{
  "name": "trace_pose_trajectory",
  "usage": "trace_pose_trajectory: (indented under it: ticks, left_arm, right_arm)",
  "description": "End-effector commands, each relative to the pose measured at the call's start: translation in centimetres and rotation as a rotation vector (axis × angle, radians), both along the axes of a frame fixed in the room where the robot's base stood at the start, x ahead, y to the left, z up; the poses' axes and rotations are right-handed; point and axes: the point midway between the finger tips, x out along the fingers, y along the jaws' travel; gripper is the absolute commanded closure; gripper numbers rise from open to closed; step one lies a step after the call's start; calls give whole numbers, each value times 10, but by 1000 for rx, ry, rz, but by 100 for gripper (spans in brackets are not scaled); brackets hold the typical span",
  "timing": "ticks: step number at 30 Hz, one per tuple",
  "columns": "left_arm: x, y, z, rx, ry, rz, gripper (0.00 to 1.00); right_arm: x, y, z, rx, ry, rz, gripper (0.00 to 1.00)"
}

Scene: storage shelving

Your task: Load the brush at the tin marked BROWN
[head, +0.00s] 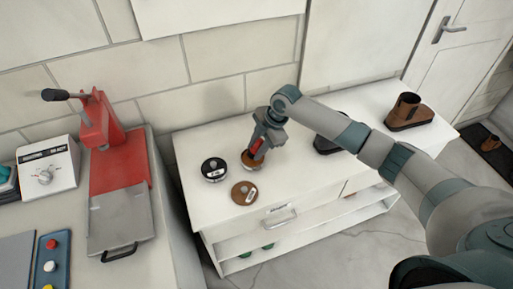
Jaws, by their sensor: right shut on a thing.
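My right gripper (266,136) points down over the white cabinet top and is shut on the brush (257,147), whose red part shows between the fingers. Directly below it is a round tin with brown content (247,164). The brush's lower end is at or just above this tin; I cannot tell whether it touches. A black round tin (213,167) with a pale label stands to the left. A flat brown disc (240,189) with a white label lies in front. The label lettering is too small to read. My left gripper is out of view.
A brown boot (408,113) stands at the right of the white cabinet (190,144); a dark shoe (325,145) is partly behind my arm. A red press (110,150) and a dial box (47,170) stand on the left bench. The cabinet top's front middle is clear.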

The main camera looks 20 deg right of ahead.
Motion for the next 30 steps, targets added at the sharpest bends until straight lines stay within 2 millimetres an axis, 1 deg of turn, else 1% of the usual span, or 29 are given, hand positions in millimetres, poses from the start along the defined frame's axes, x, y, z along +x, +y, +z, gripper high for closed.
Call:
trace_pose_trajectory:
  ticks: [30]
  left_arm:
    - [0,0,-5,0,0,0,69]
  right_arm:
    - [0,0,-10,0,0,0,94]
